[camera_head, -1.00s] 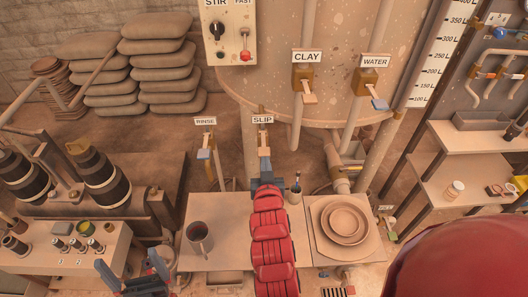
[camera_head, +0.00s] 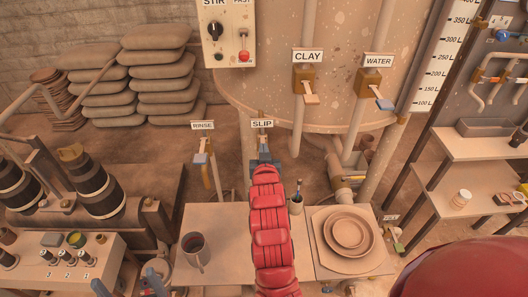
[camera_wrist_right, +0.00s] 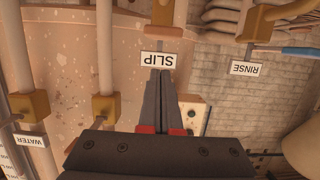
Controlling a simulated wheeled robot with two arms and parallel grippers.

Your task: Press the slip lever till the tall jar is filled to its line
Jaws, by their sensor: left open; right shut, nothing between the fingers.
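The SLIP valve (camera_head: 262,138) is on the big speckled tank, under its SLIP label. It also shows at the top of the right wrist view (camera_wrist_right: 163,12). My right gripper (camera_head: 264,160) reaches up to it from the front. In the right wrist view the fingers (camera_wrist_right: 166,75) are shut and empty, tips just at the SLIP label. I cannot tell whether they touch the slip lever. A grey jar with a dark opening (camera_head: 194,254) stands on the bench, left of my right arm; no fill line shows. My left gripper (camera_head: 130,286) is open at the bottom edge, partly cut off.
RINSE (camera_head: 202,143), CLAY (camera_head: 307,80) and WATER (camera_head: 372,88) valves flank the SLIP valve. Stacked plates (camera_head: 348,233) sit right of my right arm. A brush pot (camera_head: 296,204) stands close beside that arm. Bare bench (camera_head: 222,222) lies behind the jar.

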